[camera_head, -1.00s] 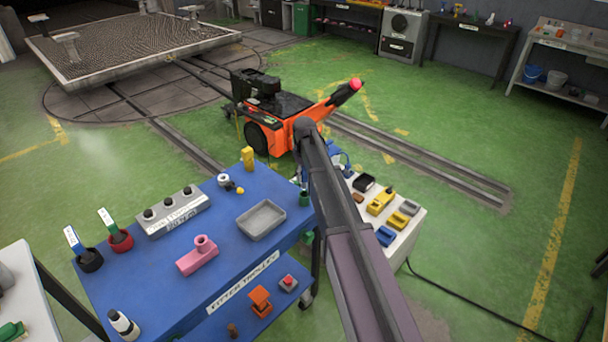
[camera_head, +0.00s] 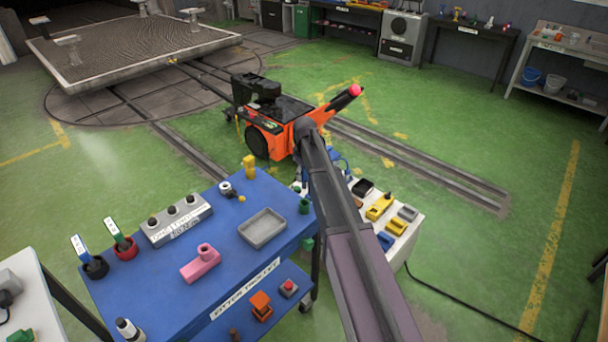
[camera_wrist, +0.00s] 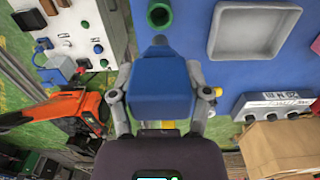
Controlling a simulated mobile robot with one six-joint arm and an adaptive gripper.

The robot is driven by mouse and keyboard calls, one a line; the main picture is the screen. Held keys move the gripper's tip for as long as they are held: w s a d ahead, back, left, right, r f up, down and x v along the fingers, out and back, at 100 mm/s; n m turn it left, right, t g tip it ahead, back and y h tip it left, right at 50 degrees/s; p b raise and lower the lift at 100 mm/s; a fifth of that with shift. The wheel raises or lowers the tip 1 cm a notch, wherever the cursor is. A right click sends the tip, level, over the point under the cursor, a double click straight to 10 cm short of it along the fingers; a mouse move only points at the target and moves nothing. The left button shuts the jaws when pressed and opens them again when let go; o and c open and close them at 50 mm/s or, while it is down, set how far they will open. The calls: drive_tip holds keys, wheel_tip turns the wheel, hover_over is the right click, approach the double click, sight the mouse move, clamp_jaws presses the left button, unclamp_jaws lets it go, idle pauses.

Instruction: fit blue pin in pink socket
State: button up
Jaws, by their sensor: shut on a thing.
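My gripper (camera_wrist: 157,88) is shut on the blue pin (camera_wrist: 160,100) in the wrist view, with a finger on each side of its wide blue body. The pin's narrower end points toward the green socket (camera_wrist: 160,14), which it appears close to in the picture; the height between them is unclear. In the head view my arm hides most of the gripper and pin. The pink socket (camera_head: 200,263), a pink block with a raised round collar, sits on the blue table, left of my arm.
The blue table (camera_head: 160,290) also holds a grey tray (camera_head: 262,228), a grey block with several knobs (camera_head: 176,221), a yellow piece (camera_head: 249,166) and the green socket (camera_head: 304,206). A white table (camera_head: 408,238) with small parts stands right of my arm. An orange cart (camera_head: 285,130) stands behind.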

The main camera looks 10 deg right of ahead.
drive_tip(key=shift+r, duration=0.35)
drive_tip(key=shift+a, duration=0.1)
drive_tip(key=s+a+n+p, duration=0.1)
drive_tip(key=s+a, duration=0.5)
drive_tip(key=a, duration=0.6)
drive_tip(key=s+a+r+n+p, duration=0.1)
drive_tip(key=s+a+n, duration=0.2)
drive_tip(key=a, duration=0.8)
drive_tip(key=s+a+r+n, duration=0.1)
drive_tip(key=s+a+n, duration=0.1)
drive_tip(key=s+a, duration=0.6)
drive_tip(key=a, duration=0.4)
drive_tip(key=shift+s+a+r+p, duration=0.2)
drive_tip(key=shift+s+a+p, duration=0.1)
drive_tip(key=shift+s+p, duration=0.1)
drive_tip(key=shift+f+b, duration=2.9)
drive_tip(key=shift+b, duration=0.05)
drive_tip(key=shift+w+f+b, duration=0.1)
drive_tip(key=shift+f+b, duration=1.65)
